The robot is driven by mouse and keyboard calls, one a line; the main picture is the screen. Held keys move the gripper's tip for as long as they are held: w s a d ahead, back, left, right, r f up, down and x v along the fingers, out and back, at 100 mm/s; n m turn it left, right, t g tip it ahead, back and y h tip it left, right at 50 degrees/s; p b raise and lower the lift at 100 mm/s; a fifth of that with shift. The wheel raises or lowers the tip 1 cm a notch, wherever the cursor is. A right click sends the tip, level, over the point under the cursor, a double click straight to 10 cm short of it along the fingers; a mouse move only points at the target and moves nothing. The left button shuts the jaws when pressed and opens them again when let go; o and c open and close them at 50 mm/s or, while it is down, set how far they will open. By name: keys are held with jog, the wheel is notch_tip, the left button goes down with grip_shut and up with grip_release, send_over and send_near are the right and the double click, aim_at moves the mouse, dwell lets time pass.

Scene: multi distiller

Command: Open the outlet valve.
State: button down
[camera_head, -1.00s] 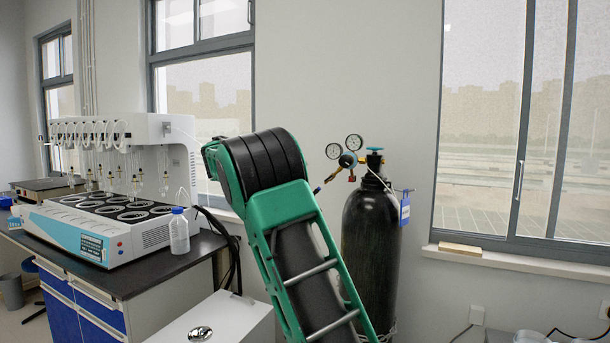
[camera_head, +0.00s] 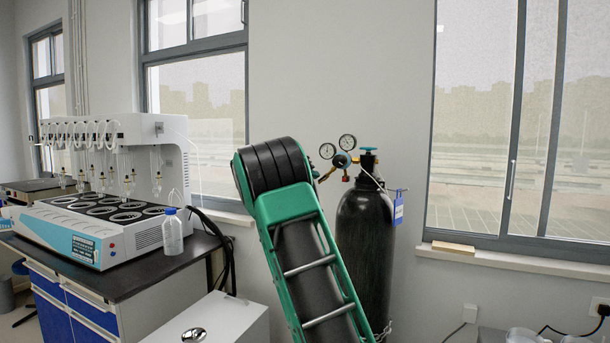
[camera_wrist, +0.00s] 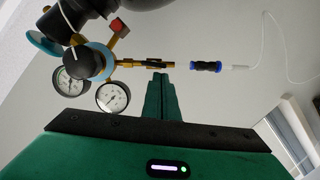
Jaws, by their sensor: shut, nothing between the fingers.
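The gas regulator (camera_head: 342,160) sits on top of a black cylinder (camera_head: 365,245) in the head view. It has two round gauges, and the cylinder's teal handwheel (camera_head: 368,150) is beside it. In the wrist view the regulator (camera_wrist: 95,60) is at upper left, with a black knob (camera_wrist: 85,61) and a red part (camera_wrist: 120,27). A brass outlet pipe with a black section (camera_wrist: 158,64) runs right, toward a blue-and-black connector (camera_wrist: 207,67). My gripper (camera_wrist: 160,77) is shut and empty, its green fingertips just below that section in the picture; contact is unclear. My arm hides the gripper in the head view.
A white tube (camera_wrist: 270,75) leaves the connector. A bench (camera_head: 120,280) with a multi distiller (camera_head: 100,190) and a small bottle (camera_head: 172,232) stands left. A white box (camera_head: 215,325) is low in front. A window (camera_head: 490,120) and sill are right of the cylinder.

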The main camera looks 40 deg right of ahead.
jog(key=shift+s+f, duration=0.1)
jog(key=shift+f, duration=0.05)
jog(key=shift+s+d+f+n+g, duration=0.15)
jog(key=shift+s+f+n+g, duration=0.2)
jog(key=shift+f, duration=0.25)
jog(key=w+a+r, duration=0.1)
jog(key=a+r, duration=0.4)
jog(key=a, duration=0.6)
jog(key=shift+w, duration=0.15)
dwell(0.3)
